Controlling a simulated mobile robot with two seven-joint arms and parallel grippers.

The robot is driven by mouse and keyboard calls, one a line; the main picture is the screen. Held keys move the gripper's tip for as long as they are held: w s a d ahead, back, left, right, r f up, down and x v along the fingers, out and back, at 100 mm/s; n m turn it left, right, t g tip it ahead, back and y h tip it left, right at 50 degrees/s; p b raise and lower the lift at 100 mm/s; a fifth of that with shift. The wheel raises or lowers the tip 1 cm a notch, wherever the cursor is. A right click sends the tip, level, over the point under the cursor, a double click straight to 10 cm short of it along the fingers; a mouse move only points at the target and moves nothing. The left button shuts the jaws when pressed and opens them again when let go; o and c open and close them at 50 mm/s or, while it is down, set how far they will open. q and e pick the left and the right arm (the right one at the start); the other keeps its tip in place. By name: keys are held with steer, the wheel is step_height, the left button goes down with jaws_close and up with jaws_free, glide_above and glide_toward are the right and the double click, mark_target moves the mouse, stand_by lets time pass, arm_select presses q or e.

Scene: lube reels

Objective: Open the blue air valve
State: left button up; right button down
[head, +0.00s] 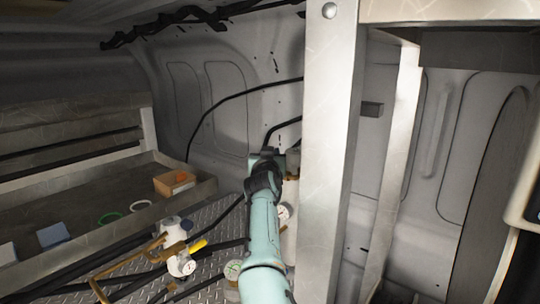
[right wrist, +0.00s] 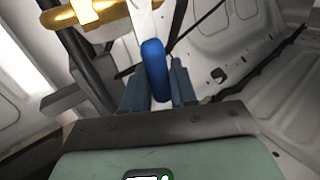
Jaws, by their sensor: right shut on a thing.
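The blue air valve's handle (right wrist: 155,66) shows in the right wrist view as a rounded blue lever on a white fitting. My right gripper (right wrist: 158,88) has its two grey-blue fingers on either side of the handle and is shut on it. In the head view my right arm reaches up from the bottom centre, and my right gripper (head: 268,160) is beside the metal post. The blue handle is hidden behind the arm there. My left gripper is in neither view.
A tall metal post (head: 326,150) stands just right of my arm. A valve with a yellow handle (head: 198,246) and gauges (head: 283,214) are close to the arm. A metal tray (head: 95,240) with small items lies at left. A brass-coloured part (right wrist: 85,12) is near the gripper.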

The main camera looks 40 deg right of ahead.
steer(key=shift+w+a+n+g+y, duration=0.1)
steer(key=shift+w+n+g+y, duration=0.2)
steer(key=shift+w+n, duration=0.3)
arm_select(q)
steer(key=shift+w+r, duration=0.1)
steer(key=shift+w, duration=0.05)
arm_select(e)
steer(key=shift+w+a+n+g, duration=0.15)
steer(key=shift+w+n+g, duration=0.15)
steer(key=shift+n, duration=0.2)
steer(key=c, duration=1)
jaws_free()
steer(key=shift+f, duration=0.1)
steer(key=shift+c, duration=0.2)
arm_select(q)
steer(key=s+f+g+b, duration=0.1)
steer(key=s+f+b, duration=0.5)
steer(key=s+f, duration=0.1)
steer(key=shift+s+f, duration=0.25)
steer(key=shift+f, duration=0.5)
arm_select(e)
steer(key=v, duration=1.3)
steer(key=shift+s+r, duration=0.2)
steer(key=shift+r, duration=0.05)
